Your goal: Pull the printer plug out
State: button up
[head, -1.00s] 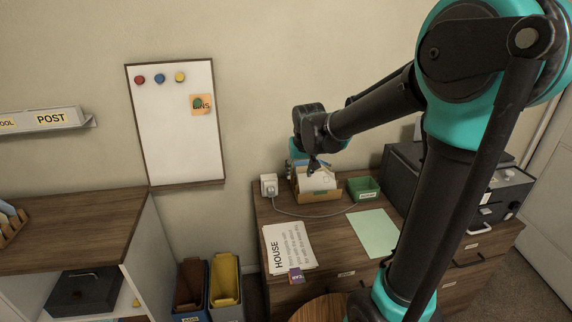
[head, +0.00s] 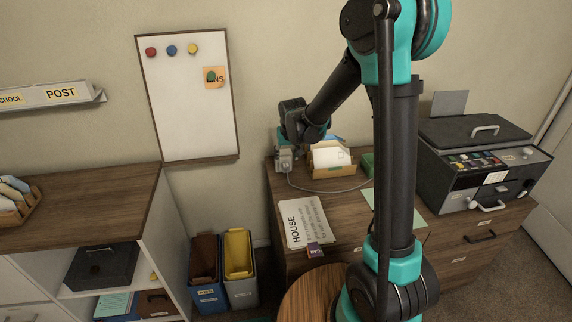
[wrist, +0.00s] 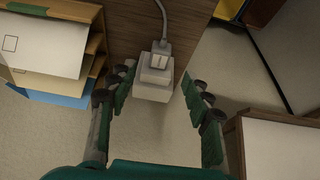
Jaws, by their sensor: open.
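The printer plug (wrist: 158,62) is a small pale block with a grey cord, seated against a larger white block (wrist: 152,92) in the wrist view. My gripper (wrist: 160,84) is open, with one green-padded finger on each side of these blocks and visible gaps between. In the head view my gripper (head: 284,148) is at the left back corner of the desk, over the pale plug area (head: 285,164), which it partly hides. The cord (head: 333,191) runs from there across the desk and passes behind my arm. The dark printer (head: 482,165) stands at the right.
An envelope holder (head: 333,172) stands just right of my gripper, with a green tray (head: 367,165) beyond it. Papers (head: 304,222) lie at the desk's front left. A framed whiteboard (head: 187,100) hangs left of the desk, above two bins (head: 240,270).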

aim_at(286, 165)
jog(key=shift+x, duration=3)
grip_shut()
